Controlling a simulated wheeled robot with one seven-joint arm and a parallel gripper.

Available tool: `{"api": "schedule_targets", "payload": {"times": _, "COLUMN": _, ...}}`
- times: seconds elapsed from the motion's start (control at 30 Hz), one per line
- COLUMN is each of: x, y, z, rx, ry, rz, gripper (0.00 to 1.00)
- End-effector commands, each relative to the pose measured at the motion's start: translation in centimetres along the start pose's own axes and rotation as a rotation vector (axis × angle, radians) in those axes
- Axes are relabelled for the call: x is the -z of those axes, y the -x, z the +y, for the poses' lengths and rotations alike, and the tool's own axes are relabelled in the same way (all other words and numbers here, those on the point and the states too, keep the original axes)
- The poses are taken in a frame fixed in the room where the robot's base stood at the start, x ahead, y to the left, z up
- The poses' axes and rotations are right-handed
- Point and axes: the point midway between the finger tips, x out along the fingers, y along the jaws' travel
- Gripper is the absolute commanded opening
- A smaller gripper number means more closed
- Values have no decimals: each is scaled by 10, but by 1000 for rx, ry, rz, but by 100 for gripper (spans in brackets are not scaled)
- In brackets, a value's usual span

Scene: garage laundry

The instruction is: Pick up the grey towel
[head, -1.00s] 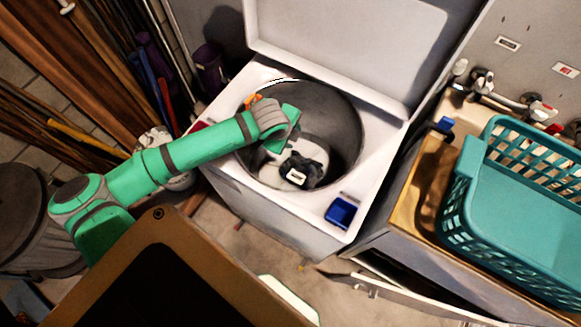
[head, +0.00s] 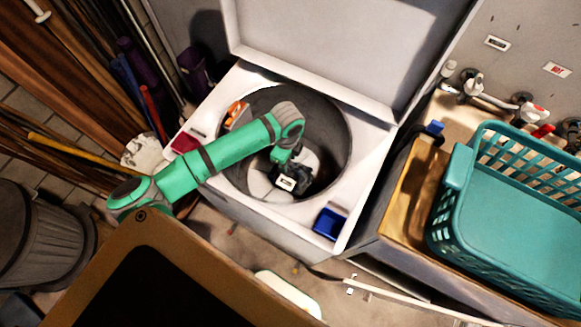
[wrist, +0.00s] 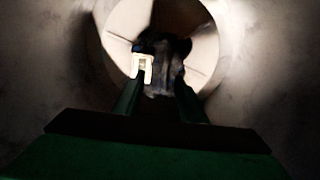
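My gripper (wrist: 160,88) is inside the washing machine's drum (head: 335,125), pointing down toward its bottom. In the wrist view its two fingers are spread apart. A dark, greyish bundle (wrist: 168,64) lies at the drum bottom beyond and between the fingertips. It looks like the grey towel, but it is too dark to be sure, and I cannot tell whether the fingers touch it. In the head view my arm and dark hand cover much of the drum floor, and I cannot pick the towel out there.
The washer lid (head: 320,50) stands open behind the drum, whose wall surrounds my gripper closely. A blue container (head: 329,224) and a red item (head: 185,143) sit on the washer top. A teal basket (head: 510,215) stands on the counter at right.

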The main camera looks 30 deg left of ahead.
Motion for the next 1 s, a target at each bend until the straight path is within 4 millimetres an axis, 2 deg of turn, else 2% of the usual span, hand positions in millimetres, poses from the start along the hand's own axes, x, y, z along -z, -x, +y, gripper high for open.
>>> {"api": "schedule_targets", "payload": {"times": 0.2, "x": 14, "y": -24, "z": -5, "rx": -1, "ry": -22, "rz": 3, "gripper": 38}}
{"api": "schedule_targets", "payload": {"times": 0.4, "x": 15, "y": -48, "z": -6, "rx": -1, "ry": -25, "rz": 2, "gripper": 38}}
{"api": "schedule_targets", "payload": {"times": 0.63, "x": 12, "y": -50, "z": -5, "rx": 0, "ry": -21, "rz": 2, "gripper": 38}}
{"api": "schedule_targets", "payload": {"times": 0.8, "x": 7, "y": -49, "z": -3, "rx": 0, "ry": -10, "rz": 1, "gripper": 0}}
{"api": "schedule_targets", "payload": {"times": 1.0, "x": 8, "y": -49, "z": -4, "rx": 1, "ry": -14, "rz": 1, "gripper": 0}}
